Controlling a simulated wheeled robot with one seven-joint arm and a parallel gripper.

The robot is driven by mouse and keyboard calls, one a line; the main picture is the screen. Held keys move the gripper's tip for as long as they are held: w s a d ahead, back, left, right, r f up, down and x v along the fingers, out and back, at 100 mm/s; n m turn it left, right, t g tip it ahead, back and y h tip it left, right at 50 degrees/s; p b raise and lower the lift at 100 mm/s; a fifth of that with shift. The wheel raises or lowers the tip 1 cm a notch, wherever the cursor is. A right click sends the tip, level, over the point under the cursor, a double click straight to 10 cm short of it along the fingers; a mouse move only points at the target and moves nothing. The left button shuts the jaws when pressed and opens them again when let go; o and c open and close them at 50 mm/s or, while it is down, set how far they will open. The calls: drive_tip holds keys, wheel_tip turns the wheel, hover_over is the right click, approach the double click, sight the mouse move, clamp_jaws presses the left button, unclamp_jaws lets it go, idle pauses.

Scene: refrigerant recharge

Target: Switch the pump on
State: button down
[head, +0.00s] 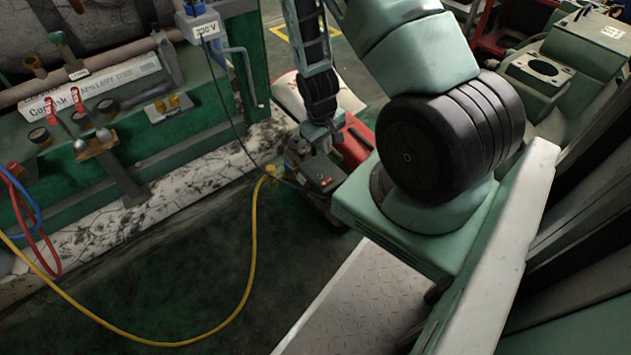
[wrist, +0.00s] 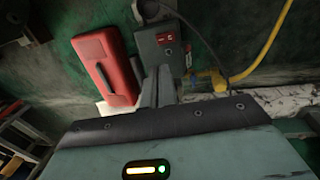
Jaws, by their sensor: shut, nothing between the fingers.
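The pump (head: 325,178) is a dark grey box standing on the floor beside the white-and-black stained ledge. In the wrist view the pump (wrist: 152,48) shows a red rocker switch (wrist: 166,38) on its top face. My gripper (head: 319,146) is shut and empty, pointing down at the pump's top. In the wrist view its fingers (wrist: 160,76) reach over the near part of the pump, a short way from the switch. I cannot tell whether the fingertips touch the pump. The switch's on or off position is too small to tell.
A red case (wrist: 105,66) stands close beside the pump. A yellow hose (head: 250,265) runs from the pump's brass fitting across the green floor. A thin black cable hangs from the 230 V box (head: 203,27) towards the pump. The valve bench (head: 100,120) is at left.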

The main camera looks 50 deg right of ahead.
sight(330, 179)
idle(0.3)
drive_tip(key=f+b, duration=0.2)
drive_tip(key=f, duration=0.2)
drive_tip(key=d+f+b, duration=0.1)
drive_tip(key=f+b, duration=0.1)
drive_tip(key=f, duration=0.3)
drive_tip(key=f+b, duration=0.3)
drive_tip(key=f, duration=0.1)
drive_tip(key=shift+s+d+f, duration=0.15)
drive_tip(key=shift+s+d, duration=0.1)
drive_tip(key=shift+d, duration=0.15)
drive_tip(key=shift+f, duration=0.3)
